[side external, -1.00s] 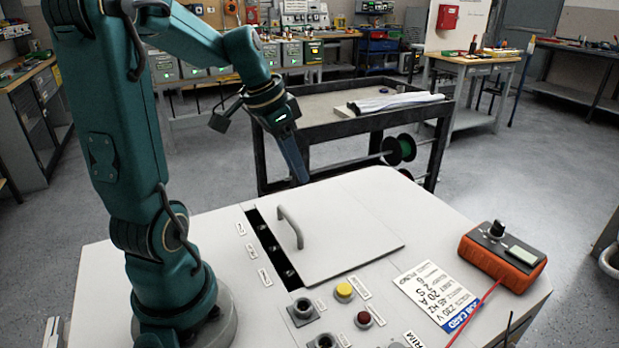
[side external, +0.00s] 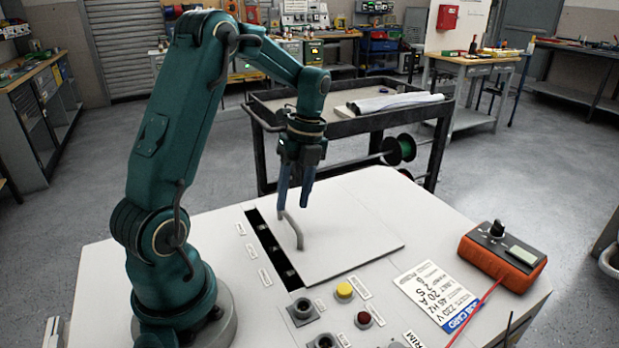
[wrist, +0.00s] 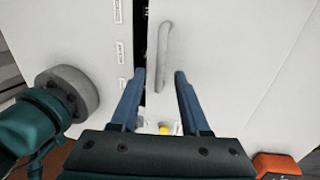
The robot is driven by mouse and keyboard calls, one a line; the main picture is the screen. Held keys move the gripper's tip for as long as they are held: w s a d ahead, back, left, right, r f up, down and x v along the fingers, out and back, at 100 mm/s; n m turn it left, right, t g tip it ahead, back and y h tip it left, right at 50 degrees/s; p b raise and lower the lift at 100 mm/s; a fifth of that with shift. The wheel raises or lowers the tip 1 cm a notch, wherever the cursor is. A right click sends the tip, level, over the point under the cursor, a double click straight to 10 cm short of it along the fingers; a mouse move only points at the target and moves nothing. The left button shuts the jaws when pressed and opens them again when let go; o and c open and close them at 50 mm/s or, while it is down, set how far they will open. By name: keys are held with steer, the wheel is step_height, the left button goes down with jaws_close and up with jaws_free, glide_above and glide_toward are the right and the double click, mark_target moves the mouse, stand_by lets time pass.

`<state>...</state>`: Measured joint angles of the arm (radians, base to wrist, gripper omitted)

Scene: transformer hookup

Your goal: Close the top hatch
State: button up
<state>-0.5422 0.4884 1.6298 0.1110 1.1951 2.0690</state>
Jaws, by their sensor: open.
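The top hatch (side external: 350,239) is a flat white panel lying on the top of the white cabinet. A dark open slot (side external: 270,245) shows along its left edge, with several terminals inside. A grey bar handle (side external: 293,229) stands up near the hatch's left edge. My gripper (side external: 293,205) points down just above the handle, its two blue fingers apart and empty. In the wrist view my gripper (wrist: 159,75) is open, and the handle (wrist: 163,55) lies ahead between the line of the fingertips. I cannot tell whether a finger touches the handle.
Buttons and sockets, including a yellow button (side external: 344,291) and a red button (side external: 363,319), stand in front of the hatch. A job card (side external: 437,297) and an orange meter (side external: 502,256) with a red lead lie at right. A dark cart (side external: 350,125) stands behind the cabinet.

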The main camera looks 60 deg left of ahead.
steer(key=shift+s+f, duration=0.15)
steer(key=shift+f, duration=0.55)
steer(key=shift+s+f, duration=0.1)
steer(key=shift+f, duration=0.55)
jaws_close()
stand_by(0.4)
